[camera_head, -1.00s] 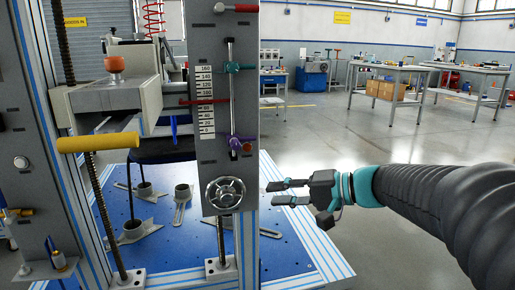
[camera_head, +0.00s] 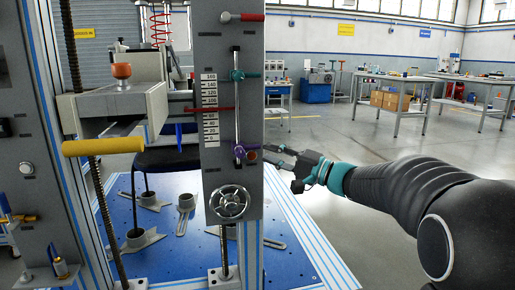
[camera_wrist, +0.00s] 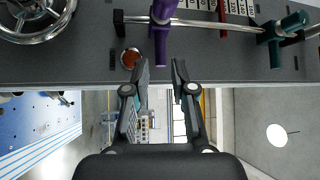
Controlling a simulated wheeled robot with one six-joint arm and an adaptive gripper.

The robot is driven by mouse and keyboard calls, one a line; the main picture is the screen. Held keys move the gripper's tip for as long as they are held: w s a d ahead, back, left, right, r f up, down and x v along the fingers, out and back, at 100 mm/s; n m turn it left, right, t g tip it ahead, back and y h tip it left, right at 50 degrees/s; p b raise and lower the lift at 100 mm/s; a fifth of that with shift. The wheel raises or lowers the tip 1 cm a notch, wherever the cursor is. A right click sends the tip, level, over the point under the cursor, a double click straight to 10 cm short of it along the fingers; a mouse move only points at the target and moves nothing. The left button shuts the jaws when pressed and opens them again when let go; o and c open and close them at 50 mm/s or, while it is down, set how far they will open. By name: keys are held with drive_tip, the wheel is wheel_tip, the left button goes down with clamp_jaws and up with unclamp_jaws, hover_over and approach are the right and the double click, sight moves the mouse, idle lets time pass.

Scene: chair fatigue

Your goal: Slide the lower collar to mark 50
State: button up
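The lower collar (camera_head: 240,152) is purple and sits on a vertical steel rod (camera_head: 237,115) on the grey column, level with the bottom of the scale, near the 0 mark. It also shows in the wrist view (camera_wrist: 163,12), with its purple lug (camera_wrist: 160,47) pointing toward my gripper. My gripper (camera_head: 266,154) is at the column's right edge, beside the collar. The white scale (camera_head: 210,110) runs beside the rod.
A teal upper collar (camera_head: 238,75) is higher on the rod. A red pointer (camera_head: 212,109) crosses the scale. A handwheel (camera_head: 229,201) is below. Open floor lies to the right.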

sight(256, 148)
drive_tip(key=shift+x, duration=2.5)
clamp_jaws()
